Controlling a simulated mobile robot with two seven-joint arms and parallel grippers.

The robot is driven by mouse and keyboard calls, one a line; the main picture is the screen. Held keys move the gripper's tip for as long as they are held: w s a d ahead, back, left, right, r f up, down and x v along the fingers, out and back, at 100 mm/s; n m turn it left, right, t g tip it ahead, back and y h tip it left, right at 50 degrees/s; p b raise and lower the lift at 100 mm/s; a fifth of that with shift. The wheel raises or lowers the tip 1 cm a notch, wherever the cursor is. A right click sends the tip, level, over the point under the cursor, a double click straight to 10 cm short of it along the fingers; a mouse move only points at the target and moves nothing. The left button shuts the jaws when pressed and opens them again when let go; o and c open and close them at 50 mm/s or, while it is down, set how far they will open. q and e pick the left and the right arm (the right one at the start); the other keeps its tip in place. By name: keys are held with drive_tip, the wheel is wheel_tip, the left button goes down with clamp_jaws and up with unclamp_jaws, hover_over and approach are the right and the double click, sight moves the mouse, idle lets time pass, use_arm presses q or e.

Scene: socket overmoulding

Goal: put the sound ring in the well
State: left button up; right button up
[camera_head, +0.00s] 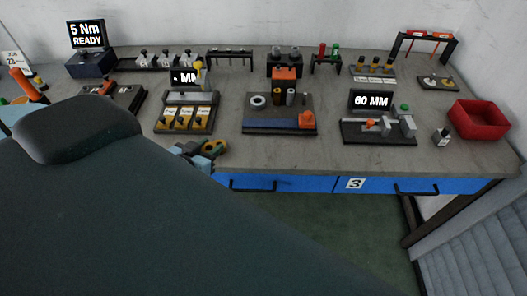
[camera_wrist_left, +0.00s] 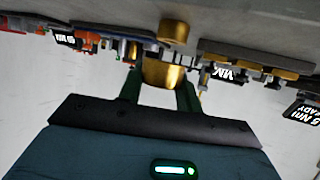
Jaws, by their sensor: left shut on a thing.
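My left gripper (camera_head: 200,151) is in front of the bench's front edge, below the station with the yellow bays. In the left wrist view, which is upside down, its green fingers (camera_wrist_left: 160,95) are shut on a brass-coloured round piece (camera_wrist_left: 162,73). That piece also shows in the head view (camera_head: 214,147). Whether it is the sound ring I cannot tell. A second brass-coloured cylinder (camera_wrist_left: 173,28) shows beyond it in the wrist view. A pale ring (camera_head: 258,101) lies on the middle station. I cannot make out which opening is the well. My right gripper is not in view.
The middle station (camera_head: 252,127) carries dark and brown cylinders and an orange block. The yellow-bay station (camera_head: 172,124) is left of it. A "60 MM" display station (camera_head: 378,102) and a red bin (camera_head: 478,119) stand right. Racks line the back. My arm hides the lower left.

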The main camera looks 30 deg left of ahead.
use_arm(q)
drive_tip(key=shift+s+a+f, duration=0.1)
drive_tip(key=shift+s+a, duration=0.2)
drive_tip(key=shift+a, duration=0.15)
